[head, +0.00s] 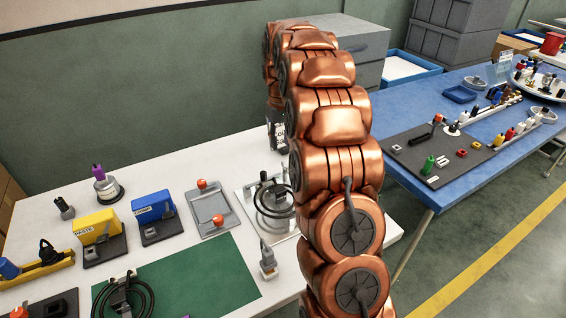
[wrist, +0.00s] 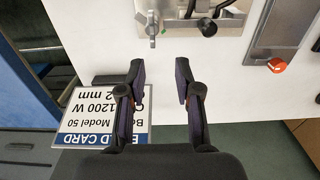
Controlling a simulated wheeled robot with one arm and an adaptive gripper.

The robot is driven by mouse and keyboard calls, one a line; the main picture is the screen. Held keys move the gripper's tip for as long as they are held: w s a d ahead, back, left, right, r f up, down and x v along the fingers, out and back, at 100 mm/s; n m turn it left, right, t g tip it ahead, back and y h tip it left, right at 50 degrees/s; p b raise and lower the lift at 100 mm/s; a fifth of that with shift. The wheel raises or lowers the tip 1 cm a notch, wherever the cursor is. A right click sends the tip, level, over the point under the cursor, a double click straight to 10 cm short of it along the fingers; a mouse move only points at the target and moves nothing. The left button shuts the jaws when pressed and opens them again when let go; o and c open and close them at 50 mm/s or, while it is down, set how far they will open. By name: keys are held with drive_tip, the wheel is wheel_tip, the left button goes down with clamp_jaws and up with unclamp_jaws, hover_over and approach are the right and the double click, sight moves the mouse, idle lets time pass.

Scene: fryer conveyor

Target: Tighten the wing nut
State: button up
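The wing nut lies beyond the fingertips, slightly left of the gap's middle, and is not touched. In the head view my copper-coloured arm covers much of the middle, and I cannot make out the wing nut or the gripper clearly there.
A metal plate with a black coil (head: 270,203) is beside my arm. A grey tray with red knobs (head: 210,212) is left of it. A build card (wrist: 105,115) is below-left of the fingers. A blue table (head: 420,180) stands at the right.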

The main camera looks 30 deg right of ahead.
sight(288, 167)
drive_tip(key=shift+w+d+f, duration=0.35)
drive_tip(key=shift+d+f, duration=0.2)
drive_tip(key=shift+d, duration=0.05)
wheel_tip(288, 167, down, 8)
drive_tip(key=shift+r+p, duration=0.2)
drive_tip(key=shift+p, duration=0.7)
clamp_jaws()
